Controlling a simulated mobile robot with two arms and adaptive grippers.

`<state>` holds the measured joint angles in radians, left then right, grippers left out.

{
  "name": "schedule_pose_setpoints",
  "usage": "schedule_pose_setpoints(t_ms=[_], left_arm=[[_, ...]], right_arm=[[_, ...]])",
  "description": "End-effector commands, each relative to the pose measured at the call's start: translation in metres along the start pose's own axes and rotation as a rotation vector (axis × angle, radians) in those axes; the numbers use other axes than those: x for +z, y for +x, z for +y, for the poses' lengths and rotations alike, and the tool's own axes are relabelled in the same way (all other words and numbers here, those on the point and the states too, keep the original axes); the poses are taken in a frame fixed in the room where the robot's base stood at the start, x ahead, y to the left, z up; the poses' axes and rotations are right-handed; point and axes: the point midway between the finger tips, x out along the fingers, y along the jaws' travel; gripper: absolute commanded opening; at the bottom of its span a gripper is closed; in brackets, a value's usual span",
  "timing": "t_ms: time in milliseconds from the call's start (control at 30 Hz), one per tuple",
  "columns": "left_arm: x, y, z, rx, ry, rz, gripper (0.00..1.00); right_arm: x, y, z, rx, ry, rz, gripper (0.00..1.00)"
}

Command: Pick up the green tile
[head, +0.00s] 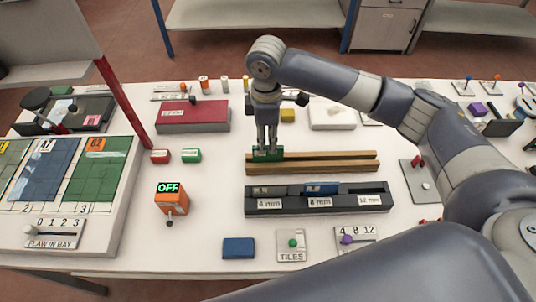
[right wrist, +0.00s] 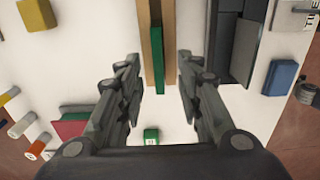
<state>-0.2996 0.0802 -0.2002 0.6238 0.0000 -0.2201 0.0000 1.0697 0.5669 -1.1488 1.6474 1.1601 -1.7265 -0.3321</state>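A thin green tile (head: 268,154) stands at the left end of the wooden rack (head: 340,167) in the head view. In the right wrist view the green tile (right wrist: 158,62) sits upright in the slot between the two wooden rails. My right gripper (head: 267,143) points down over it. In the right wrist view its fingers (right wrist: 158,78) are apart, one on each side of the tile, with a visible gap on both sides. My left gripper is not in view.
A black slotted rack (head: 262,205) with mm labels and a blue tile (head: 322,188) stands in front. A blue block (head: 238,248) lies near the front edge.

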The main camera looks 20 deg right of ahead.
Motion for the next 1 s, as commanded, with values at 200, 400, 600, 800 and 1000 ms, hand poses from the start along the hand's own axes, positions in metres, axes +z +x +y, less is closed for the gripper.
schedule_pose_setpoints(t_ms=[200,400,600,800,1000], left_arm=[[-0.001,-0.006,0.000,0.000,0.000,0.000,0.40],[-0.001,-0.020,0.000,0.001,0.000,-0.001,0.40],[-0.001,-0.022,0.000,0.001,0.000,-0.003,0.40],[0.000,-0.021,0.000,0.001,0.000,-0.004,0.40],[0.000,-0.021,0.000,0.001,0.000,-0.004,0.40]], right_arm=[[0.001,0.016,0.000,-0.001,0.001,0.000,0.33],[0.004,0.045,0.001,-0.002,0.001,-0.002,0.33],[0.003,0.063,0.001,0.000,-0.001,0.000,0.33],[0.003,0.064,0.001,0.001,-0.002,0.001,0.33],[0.003,0.064,0.001,0.001,-0.001,0.000,0.00]])
